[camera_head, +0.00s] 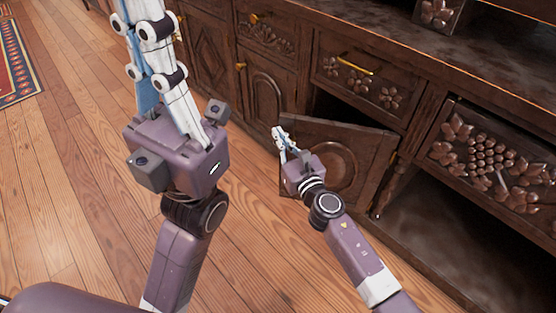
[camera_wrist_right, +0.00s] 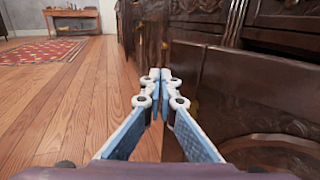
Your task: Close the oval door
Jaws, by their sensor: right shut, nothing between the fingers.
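The oval door (camera_head: 352,160) is a dark carved wooden door with a raised oval panel. It stands open, swung out from the cabinet, with a dark gap behind its top edge. In the right wrist view the door (camera_wrist_right: 255,100) fills the right side, close to the fingers. My right gripper (camera_head: 279,133) is shut and empty, in front of the door near its free left edge. Its closed fingertips show in the right wrist view (camera_wrist_right: 160,75); contact with the door cannot be told. My left gripper (camera_head: 150,30) is raised at the upper left, its fingertips cut off by the frame.
The cabinet has a drawer with a gold handle (camera_head: 347,66) above the door and an open lower shelf (camera_head: 440,235) to the right. Wooden floor (camera_head: 70,200) is clear to the left. A red rug (camera_wrist_right: 45,50) lies farther off.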

